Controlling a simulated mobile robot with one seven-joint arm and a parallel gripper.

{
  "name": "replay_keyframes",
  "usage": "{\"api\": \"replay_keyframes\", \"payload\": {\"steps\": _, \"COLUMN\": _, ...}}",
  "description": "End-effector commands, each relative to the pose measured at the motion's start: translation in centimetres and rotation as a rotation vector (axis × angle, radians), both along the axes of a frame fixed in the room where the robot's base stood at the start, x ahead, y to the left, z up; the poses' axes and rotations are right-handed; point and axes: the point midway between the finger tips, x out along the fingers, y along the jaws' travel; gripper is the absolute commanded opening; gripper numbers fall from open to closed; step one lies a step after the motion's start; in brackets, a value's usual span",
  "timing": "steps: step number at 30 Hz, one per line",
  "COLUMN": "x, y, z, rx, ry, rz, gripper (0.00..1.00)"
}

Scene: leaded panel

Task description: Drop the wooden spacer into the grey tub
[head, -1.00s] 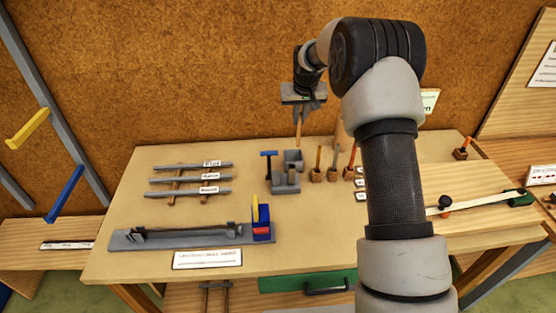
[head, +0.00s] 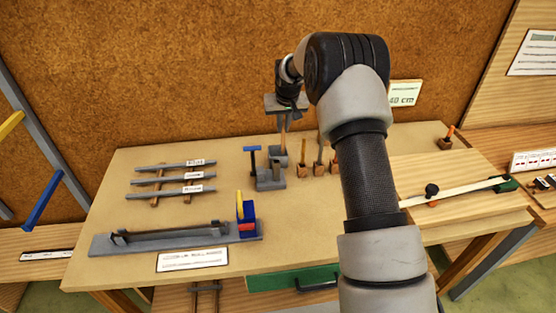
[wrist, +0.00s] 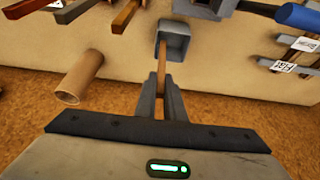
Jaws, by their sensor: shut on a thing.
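My gripper (head: 285,112) is shut on the thin wooden spacer (head: 283,130), which hangs down from the fingers. The grey tub (head: 278,157) is a small open square box near the back of the bench, below the gripper. In the wrist view, the spacer (wrist: 161,62) sticks out from between my gripper's fingers (wrist: 161,104), and its far end overlaps the opening of the tub (wrist: 177,46). In the head view its lower end shows at the tub's back rim. I cannot tell whether the end is inside the tub or above it.
Grey blocks (head: 269,180) and a blue-topped tool (head: 252,158) stand beside the tub. Several upright tools in wooden holders (head: 304,169) are to the right. Labelled grey bars (head: 168,179) lie left. Bench space between is bare.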

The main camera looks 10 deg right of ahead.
Motion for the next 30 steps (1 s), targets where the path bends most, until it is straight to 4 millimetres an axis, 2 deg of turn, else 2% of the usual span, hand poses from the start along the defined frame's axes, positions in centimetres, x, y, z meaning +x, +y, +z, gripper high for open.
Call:
{"api": "replay_keyframes", "payload": {"steps": 3, "x": 0.0, "y": 0.0, "z": 0.0, "rx": 0.0, "ry": 0.0, "rz": 0.0, "gripper": 0.0}}
{"api": "replay_keyframes", "payload": {"steps": 4, "x": 0.0, "y": 0.0, "z": 0.0, "rx": 0.0, "ry": 0.0, "rz": 0.0, "gripper": 0.14}}
{"api": "replay_keyframes", "payload": {"steps": 7, "x": 0.0, "y": 0.0, "z": 0.0, "rx": 0.0, "ry": 0.0, "rz": 0.0, "gripper": 0.31}}
{"api": "replay_keyframes", "payload": {"steps": 16, "x": 0.0, "y": 0.0, "z": 0.1, "rx": 0.0, "ry": 0.0, "rz": 0.0, "gripper": 0.31}}
{"api": "replay_keyframes", "payload": {"steps": 20, "x": -0.4, "y": 0.0, "z": 1.0, "rx": 0.0, "ry": 0.0, "rz": 0.0, "gripper": 0.31}}
{"api": "replay_keyframes", "payload": {"steps": 23, "x": -1.0, "y": 0.0, "z": 2.7, "rx": 0.0, "ry": -0.002, "rz": 0.0, "gripper": 0.31}}
{"api": "replay_keyframes", "payload": {"steps": 30, "x": -3.3, "y": 0.0, "z": 8.1, "rx": 0.0, "ry": -0.004, "rz": 0.0, "gripper": 0.31}}
